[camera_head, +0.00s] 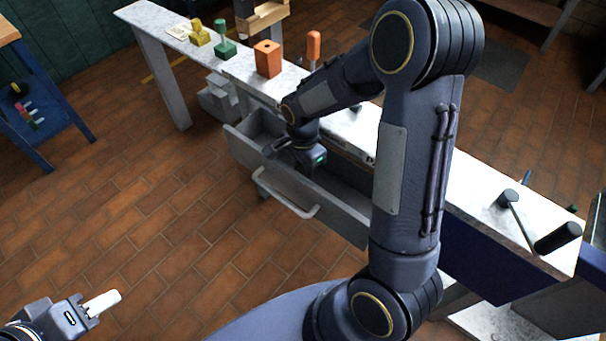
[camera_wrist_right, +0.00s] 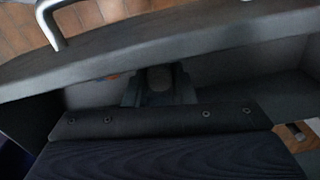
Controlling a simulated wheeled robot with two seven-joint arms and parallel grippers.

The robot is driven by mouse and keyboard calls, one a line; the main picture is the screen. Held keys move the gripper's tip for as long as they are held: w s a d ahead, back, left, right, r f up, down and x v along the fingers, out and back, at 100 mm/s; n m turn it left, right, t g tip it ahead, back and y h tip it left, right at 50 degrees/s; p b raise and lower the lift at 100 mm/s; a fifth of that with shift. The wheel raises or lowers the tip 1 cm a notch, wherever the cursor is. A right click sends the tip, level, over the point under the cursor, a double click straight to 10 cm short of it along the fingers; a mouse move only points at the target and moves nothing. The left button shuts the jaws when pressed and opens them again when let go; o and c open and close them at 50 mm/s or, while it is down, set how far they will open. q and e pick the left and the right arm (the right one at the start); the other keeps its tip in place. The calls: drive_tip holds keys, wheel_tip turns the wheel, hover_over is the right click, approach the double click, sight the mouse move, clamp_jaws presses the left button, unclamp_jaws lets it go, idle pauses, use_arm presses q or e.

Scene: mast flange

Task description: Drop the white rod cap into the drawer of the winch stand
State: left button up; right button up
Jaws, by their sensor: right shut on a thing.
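My right gripper (camera_head: 280,152) reaches down into the open drawer (camera_head: 233,148) of the winch stand (camera_head: 345,122). In the right wrist view the right gripper (camera_wrist_right: 158,98) is shut on a small rounded piece, the rod cap (camera_wrist_right: 159,79), which looks grey in the shade. The drawer's front wall (camera_wrist_right: 150,45) shows beyond the fingertips, and the cap is inside the drawer's opening; its height above the floor is unclear. The cap is hidden in the head view. My left gripper (camera_head: 84,311) is shut on a white rod (camera_head: 103,303) at the lower left, over the floor.
The drawer's handle (camera_head: 292,196) faces the near side. On the bench top stand an orange block (camera_head: 267,60), an orange-handled piece (camera_head: 313,45), a green piece (camera_head: 224,48) and a yellow piece (camera_head: 199,34). A blue table (camera_head: 45,115) is at left. The brick floor between is clear.

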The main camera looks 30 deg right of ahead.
wheel_tip(320, 180, down, 3)
drive_tip(key=shift+r, duration=0.2)
drive_tip(key=shift+f+b, duration=0.6)
drive_tip(key=shift+b, duration=0.1)
drive_tip(key=o, duration=1)
